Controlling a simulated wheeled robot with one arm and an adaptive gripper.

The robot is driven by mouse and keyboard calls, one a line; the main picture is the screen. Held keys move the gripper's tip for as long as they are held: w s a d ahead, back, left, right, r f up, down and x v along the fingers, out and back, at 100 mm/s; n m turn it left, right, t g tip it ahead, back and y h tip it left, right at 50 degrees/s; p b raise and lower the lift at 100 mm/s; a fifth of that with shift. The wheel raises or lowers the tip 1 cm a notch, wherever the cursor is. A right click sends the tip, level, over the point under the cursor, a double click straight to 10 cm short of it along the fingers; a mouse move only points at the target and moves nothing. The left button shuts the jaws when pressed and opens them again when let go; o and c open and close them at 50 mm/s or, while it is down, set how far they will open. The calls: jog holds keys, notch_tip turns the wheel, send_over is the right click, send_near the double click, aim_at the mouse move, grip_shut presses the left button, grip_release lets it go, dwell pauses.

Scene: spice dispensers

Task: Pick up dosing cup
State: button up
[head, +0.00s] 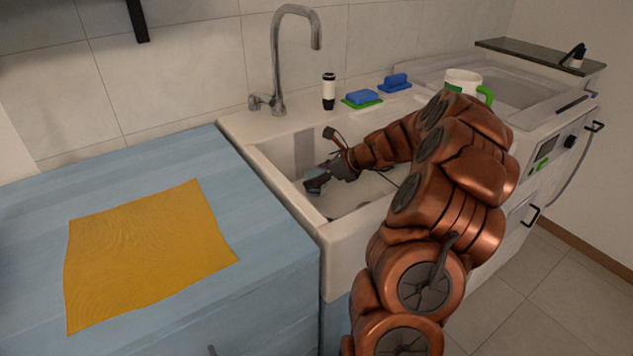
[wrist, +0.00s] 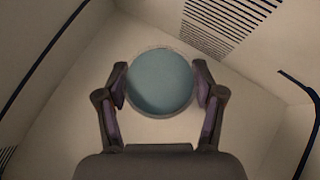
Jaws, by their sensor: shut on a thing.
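The dosing cup (wrist: 160,82) shows in the wrist view as a round blue-grey shape with a thin pale rim, between my two fingers. My gripper (wrist: 160,88) is shut on it, with one finger against each side. In the head view my gripper (head: 317,182) is down inside the white sink (head: 280,180), near its left part. There the cup is too small and too covered by the fingers to make out clearly.
A tall faucet (head: 277,60), a black-and-white bottle (head: 329,92) and blue sponges (head: 362,97) stand along the sink's back ledge. A white mug (head: 462,80) with a green handle is behind my arm. A yellow cloth (head: 145,255) lies on the otherwise clear blue counter (head: 255,215).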

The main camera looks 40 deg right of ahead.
jog(key=shift+r, duration=0.2)
notch_tip(320, 180, up, 27)
jog(key=p, duration=0.3)
jog(key=shift+r, duration=0.15)
dwell(2.1)
jog(key=shift+r, duration=0.1)
dwell(0.4)
